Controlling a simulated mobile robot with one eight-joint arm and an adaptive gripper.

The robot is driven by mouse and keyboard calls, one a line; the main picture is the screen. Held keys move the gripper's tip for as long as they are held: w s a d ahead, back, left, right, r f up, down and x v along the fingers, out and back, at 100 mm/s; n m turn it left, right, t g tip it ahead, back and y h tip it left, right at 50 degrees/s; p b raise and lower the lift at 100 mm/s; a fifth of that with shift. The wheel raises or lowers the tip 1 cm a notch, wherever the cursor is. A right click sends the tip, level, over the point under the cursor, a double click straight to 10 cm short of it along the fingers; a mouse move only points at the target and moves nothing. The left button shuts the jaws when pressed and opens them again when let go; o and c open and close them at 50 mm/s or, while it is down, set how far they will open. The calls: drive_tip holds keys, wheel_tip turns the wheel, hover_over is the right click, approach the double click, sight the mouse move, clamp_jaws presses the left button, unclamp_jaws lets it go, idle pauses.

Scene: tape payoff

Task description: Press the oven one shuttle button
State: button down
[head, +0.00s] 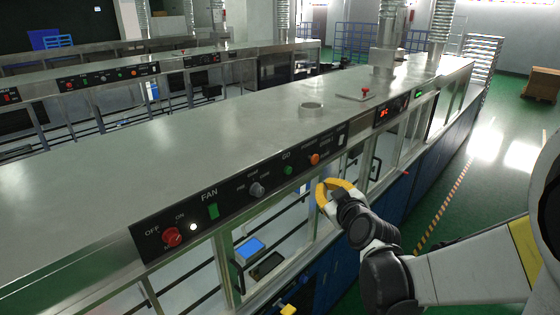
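A black control panel (240,201) runs along the front upper edge of the long metal oven bench. It carries a red button (172,237), a small white button (193,227), a green switch (213,210), a grey knob (257,189), a green button (289,170) under "GO", and an orange button (314,159). The small lettering near the orange button is too small to read, so I cannot tell which is the oven one shuttle button. My gripper (330,189), with yellow fingers, is just right of and below the orange button, apparently apart from it. Its finger opening is unclear.
Glass windows and a door handle (375,169) lie below the panel. A blue tray (249,249) shows inside. Green floor (487,180) is clear to the right.

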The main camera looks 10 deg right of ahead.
sight(288, 170)
idle(0.3)
drive_tip(key=w+a, duration=0.5)
drive_tip(key=w, duration=0.2)
idle(0.3)
drive_tip(key=shift+w+a, duration=0.1)
drive_tip(key=shift+a, duration=0.05)
idle(1.2)
drive_tip(key=shift+w+a+b, duration=0.2)
drive_tip(key=shift+w+b, duration=0.1)
drive_tip(key=shift+b, duration=0.05)
